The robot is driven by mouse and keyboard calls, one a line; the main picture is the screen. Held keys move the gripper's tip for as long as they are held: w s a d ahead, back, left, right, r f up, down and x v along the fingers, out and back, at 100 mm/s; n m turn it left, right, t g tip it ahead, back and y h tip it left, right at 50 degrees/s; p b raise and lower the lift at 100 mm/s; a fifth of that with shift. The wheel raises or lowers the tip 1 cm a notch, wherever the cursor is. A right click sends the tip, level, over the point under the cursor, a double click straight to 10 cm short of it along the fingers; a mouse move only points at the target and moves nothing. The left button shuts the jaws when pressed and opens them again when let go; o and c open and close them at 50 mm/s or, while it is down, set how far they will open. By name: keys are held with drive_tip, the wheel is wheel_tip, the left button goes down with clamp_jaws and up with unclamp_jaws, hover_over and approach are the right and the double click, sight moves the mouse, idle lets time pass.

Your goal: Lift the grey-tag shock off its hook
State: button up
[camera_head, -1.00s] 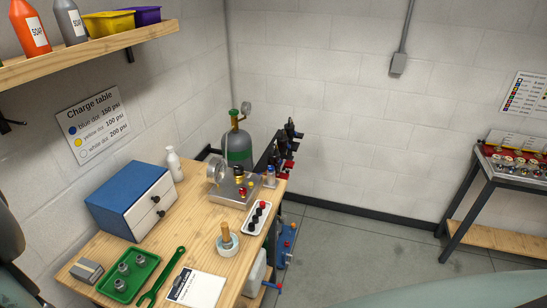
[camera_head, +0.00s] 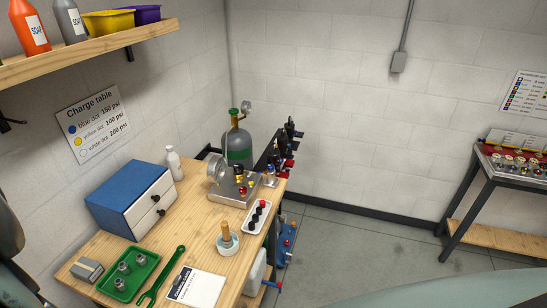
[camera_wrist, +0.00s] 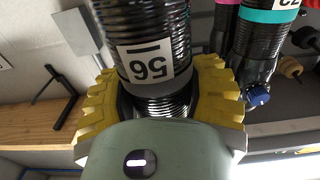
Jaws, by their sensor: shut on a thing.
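In the wrist view a black ribbed shock (camera_wrist: 139,25) with a grey band (camera_wrist: 160,84) and a white number label stands between the yellow fingers of my gripper (camera_wrist: 165,95). The fingers are shut around the shock near the grey band. Its upper end and its hook are out of the wrist view, so I cannot tell whether it is still on the hook. The head view does not show my gripper.
A shock with a teal band (camera_wrist: 265,15) hangs close on the right in the wrist view, with a blue knob (camera_wrist: 258,95) below it. A pink-banded part (camera_wrist: 228,2) is at the top. In the head view, a wooden bench (camera_head: 120,240) stands at left.

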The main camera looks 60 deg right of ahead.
drive_tip(key=shift+s+d+r+p, duration=0.15)
drive_tip(key=shift+s+r+p, duration=0.05)
drive_tip(key=shift+s, duration=0.35)
drive_tip(key=shift+s+d+r+p, duration=0.15)
drive_tip(key=shift+s, duration=0.35)
drive_tip(key=shift+v, duration=1.15)
drive_tip(key=shift+s+f, duration=0.1)
